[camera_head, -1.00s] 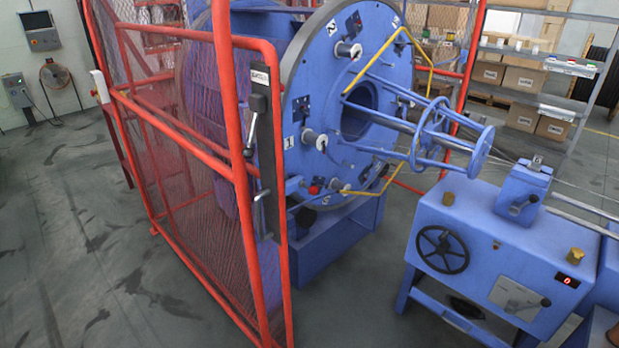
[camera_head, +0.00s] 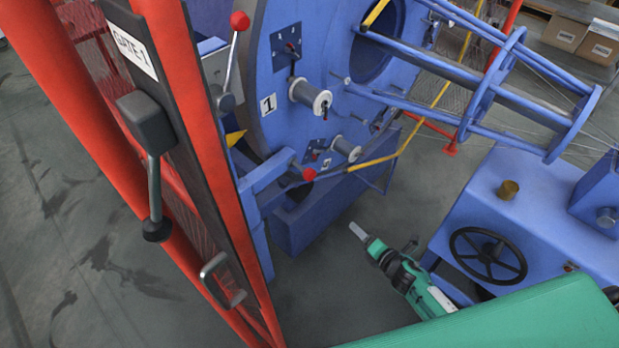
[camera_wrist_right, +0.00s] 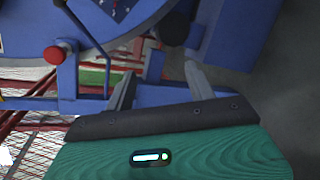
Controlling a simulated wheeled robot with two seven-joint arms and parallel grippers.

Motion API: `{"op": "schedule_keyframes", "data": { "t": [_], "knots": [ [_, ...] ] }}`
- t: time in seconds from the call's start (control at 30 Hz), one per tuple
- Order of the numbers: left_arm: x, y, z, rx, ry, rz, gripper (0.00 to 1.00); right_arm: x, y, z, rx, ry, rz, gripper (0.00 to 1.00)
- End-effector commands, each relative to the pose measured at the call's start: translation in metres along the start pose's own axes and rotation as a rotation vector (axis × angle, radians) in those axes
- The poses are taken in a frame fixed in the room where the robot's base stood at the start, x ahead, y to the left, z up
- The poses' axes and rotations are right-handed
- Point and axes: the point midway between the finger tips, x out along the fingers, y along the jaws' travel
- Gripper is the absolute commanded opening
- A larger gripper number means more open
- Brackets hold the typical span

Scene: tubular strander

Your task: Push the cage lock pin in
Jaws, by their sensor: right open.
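A red knob (camera_head: 309,174) sits at the end of a blue bracket low beside the big blue cage disc (camera_head: 275,130). I take it for the cage lock pin; how far in it stands I cannot tell. A red knob on a blue post also shows at the upper left of the right wrist view (camera_wrist_right: 54,54). My right gripper (camera_head: 361,235) is below and right of the knob in the head view, apart from it, pointing up-left. In the right wrist view its two fingers (camera_wrist_right: 158,88) are spread with nothing held between them. My left gripper is out of view.
The red gate frame (camera_head: 205,130) with its dark latch handle (camera_head: 155,190) stands at the left. A lever with a red ball (camera_head: 239,20) rises near the disc. A blue machine box with a handwheel (camera_head: 488,255) stands at the right. Grey floor is open between.

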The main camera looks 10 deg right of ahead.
Motion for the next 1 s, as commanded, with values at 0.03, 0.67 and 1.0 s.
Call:
{"op": "schedule_keyframes", "data": {
  "t": [0.03,0.67,1.0],
  "knots": [
    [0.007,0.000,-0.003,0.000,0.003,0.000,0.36,0.005,0.032,0.012,-0.165,0.002,0.087,0.55],
    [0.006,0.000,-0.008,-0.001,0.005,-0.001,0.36,0.022,0.174,0.038,-0.837,-0.053,0.384,0.55],
    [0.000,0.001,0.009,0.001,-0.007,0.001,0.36,0.084,0.196,0.031,-0.833,-0.053,0.382,0.55]
  ]
}}
